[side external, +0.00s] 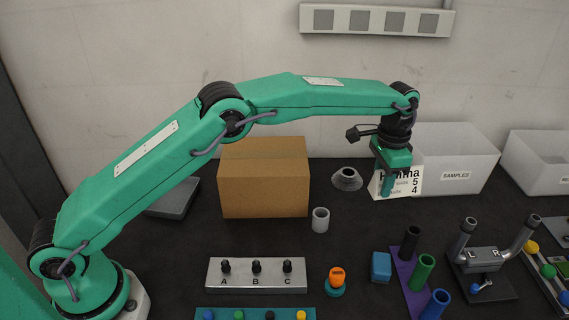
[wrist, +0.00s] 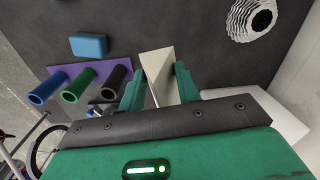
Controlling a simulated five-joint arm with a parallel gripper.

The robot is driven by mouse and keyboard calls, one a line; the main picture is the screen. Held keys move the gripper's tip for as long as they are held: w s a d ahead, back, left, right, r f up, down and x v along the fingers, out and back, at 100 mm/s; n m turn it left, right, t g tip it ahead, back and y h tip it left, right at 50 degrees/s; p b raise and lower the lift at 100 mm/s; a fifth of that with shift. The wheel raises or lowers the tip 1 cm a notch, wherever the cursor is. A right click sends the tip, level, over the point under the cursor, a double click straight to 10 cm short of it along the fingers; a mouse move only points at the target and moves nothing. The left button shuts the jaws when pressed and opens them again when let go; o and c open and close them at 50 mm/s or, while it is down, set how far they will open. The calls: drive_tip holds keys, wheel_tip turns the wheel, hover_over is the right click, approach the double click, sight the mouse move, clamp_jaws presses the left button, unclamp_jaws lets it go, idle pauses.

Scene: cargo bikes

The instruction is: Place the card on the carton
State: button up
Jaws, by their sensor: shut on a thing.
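The white card (side external: 409,183) with large black print stands upright in my gripper (side external: 388,188), at the right in the side view. My gripper points down and is shut on the card. In the wrist view the card (wrist: 157,64) shows pale between the two green fingers of my gripper (wrist: 158,84). Part of the card's print is hidden behind a finger. The brown carton (side external: 263,184) stands closed on the dark table, well left of my gripper. Its flat top is clear, and it is not in the wrist view.
A white SAMPLES bin (side external: 457,165) is just right of the card. A ribbed grey cone (side external: 347,179) and a grey cup (side external: 320,219) stand between carton and gripper. In front are a blue block (side external: 381,267), a purple tube rack (side external: 408,270) and a switch panel (side external: 257,275).

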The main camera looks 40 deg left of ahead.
drive_tip(key=s+a+r, duration=0.7)
drive_tip(key=s+a, duration=0.2)
drive_tip(key=s+a+r+m, duration=0.1)
drive_tip(key=s+a+r, duration=0.6)
drive_tip(key=s+a, duration=0.2)
drive_tip(key=shift+a+m, duration=0.3)
drive_tip(key=shift+a, duration=0.5)
hover_over(250, 155)
wheel_tip(250, 155, down, 7)
drive_tip(key=shift+a+r, duration=0.1)
drive_tip(key=shift+f, duration=2.05)
drive_tip(key=shift+f, duration=0.15)
